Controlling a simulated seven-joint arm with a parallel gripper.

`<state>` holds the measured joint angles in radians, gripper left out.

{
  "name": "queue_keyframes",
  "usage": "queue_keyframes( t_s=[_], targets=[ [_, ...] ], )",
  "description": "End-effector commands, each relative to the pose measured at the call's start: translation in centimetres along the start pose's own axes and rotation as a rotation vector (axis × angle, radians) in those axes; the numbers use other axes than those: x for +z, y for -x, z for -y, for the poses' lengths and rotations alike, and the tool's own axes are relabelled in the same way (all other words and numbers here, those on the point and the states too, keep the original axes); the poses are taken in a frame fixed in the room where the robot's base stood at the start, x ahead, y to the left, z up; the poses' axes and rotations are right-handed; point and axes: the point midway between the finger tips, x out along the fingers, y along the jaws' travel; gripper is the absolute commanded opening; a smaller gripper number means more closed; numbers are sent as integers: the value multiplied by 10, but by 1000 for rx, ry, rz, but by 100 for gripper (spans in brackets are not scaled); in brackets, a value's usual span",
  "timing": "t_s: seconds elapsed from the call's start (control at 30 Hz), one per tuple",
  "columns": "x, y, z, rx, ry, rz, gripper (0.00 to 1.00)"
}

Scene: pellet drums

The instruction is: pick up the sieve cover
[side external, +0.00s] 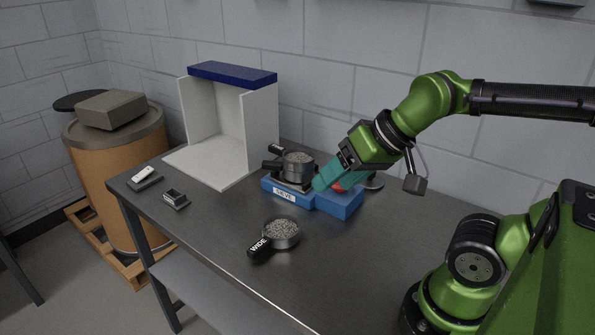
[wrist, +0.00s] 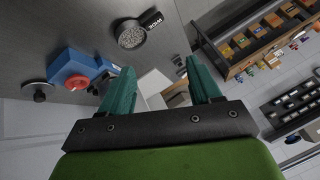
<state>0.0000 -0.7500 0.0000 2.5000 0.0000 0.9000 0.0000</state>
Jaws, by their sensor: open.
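The sieve cover appears to be the flat grey disc (side external: 374,182) on the table behind the right end of the blue sieve base (side external: 340,205), partly hidden by my gripper. In the wrist view, the disc with a dark knob (wrist: 38,90) lies at the far left, beside the blue base (wrist: 68,64). A metal pan of pellets (side external: 299,164) sits on the base's left part, and a red round part (side external: 339,186) is on its right part.
A white three-sided booth (side external: 260,125) stands at the back left. Two small devices (side external: 147,176) (side external: 175,199) lie near the left edge. The table's front right (side external: 350,265) is clear.

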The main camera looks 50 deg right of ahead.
Motion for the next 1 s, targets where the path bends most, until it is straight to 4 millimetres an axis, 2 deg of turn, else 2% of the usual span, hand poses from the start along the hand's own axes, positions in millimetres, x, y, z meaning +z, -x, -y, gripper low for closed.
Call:
queue_keyframes(
  t_s=[0.17, 0.27, 0.37, 0.47, 0.57, 0.6, 0.67, 0.7, 0.8, 0.83, 0.9, 1.0],
  targets=[
    [-2, -1, -4, 12, -17, -2, 63],
    [-10, -10, -25, 69, -96, 19, 63],
    [-35, -20, -59, 142, -232, 39, 63],
    [-65, -27, -105, 206, -316, 62, 63],
    [-92, -31, -159, 250, -343, 87, 63],
    [-100, -31, -184, 263, -342, 98, 63],
    [-111, -31, -222, 279, -329, 113, 63],
    [-116, -30, -248, 287, -311, 125, 63],
    [-121, -25, -317, 297, -230, 152, 63],
    [-122, -24, -335, 296, -193, 160, 63],
    [-124, -20, -365, 291, -93, 170, 63],
    [-134, -17, -382, 276, 72, 177, 63]
  ],
)
